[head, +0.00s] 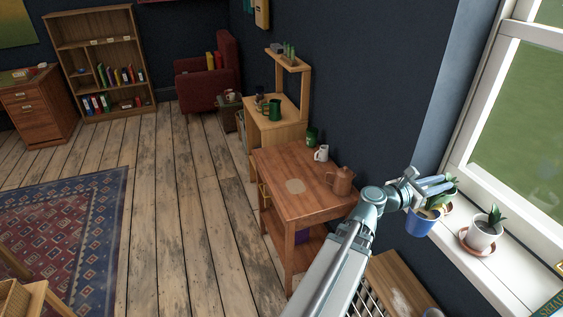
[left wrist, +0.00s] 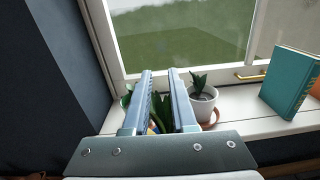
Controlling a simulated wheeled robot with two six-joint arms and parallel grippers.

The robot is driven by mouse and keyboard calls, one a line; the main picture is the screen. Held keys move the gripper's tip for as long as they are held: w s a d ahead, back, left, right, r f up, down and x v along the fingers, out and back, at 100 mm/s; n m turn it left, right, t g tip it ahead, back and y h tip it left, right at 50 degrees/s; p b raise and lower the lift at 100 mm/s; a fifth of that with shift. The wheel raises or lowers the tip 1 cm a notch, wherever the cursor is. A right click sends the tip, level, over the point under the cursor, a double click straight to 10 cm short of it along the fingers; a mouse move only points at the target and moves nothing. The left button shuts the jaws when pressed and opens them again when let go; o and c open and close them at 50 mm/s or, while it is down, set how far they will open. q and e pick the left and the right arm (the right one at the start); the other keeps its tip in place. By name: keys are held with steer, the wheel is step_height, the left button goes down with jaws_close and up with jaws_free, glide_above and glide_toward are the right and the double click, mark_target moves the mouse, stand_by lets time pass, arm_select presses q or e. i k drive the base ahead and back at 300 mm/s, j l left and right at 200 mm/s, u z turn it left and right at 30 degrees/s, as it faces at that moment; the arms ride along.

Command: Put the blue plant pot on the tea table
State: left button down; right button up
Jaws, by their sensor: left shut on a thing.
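The blue plant pot (head: 423,224) is in the head view at the right, by the window sill, with green leaves above it. My left gripper (head: 446,184) is shut on it at the plant end. In the left wrist view, green leaves (left wrist: 160,112) show between the two fingers (left wrist: 160,73), and most of the pot is hidden behind the gripper. The wooden tea table (head: 272,166) stands left of the pot and lower down. A brown teapot (head: 341,181), a white jug (head: 321,154) and a green cup (head: 312,137) are on it. My right gripper is not in view.
A white pot with a plant (head: 482,234) stands on the sill (head: 458,258), right of the blue pot; it also shows in the left wrist view (left wrist: 202,106). A teal book (left wrist: 289,82) stands farther right. The table's front left top is clear.

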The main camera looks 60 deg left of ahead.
mark_target(291, 167)
steer(key=j+u, duration=0.1)
steer(key=j, duration=0.45)
steer(key=i+j+u, duration=0.15)
steer(key=j, duration=0.35)
steer(key=j+u, duration=0.1)
steer(key=j, duration=0.45)
steer(key=i+j+u, duration=0.15)
steer(key=j, duration=0.35)
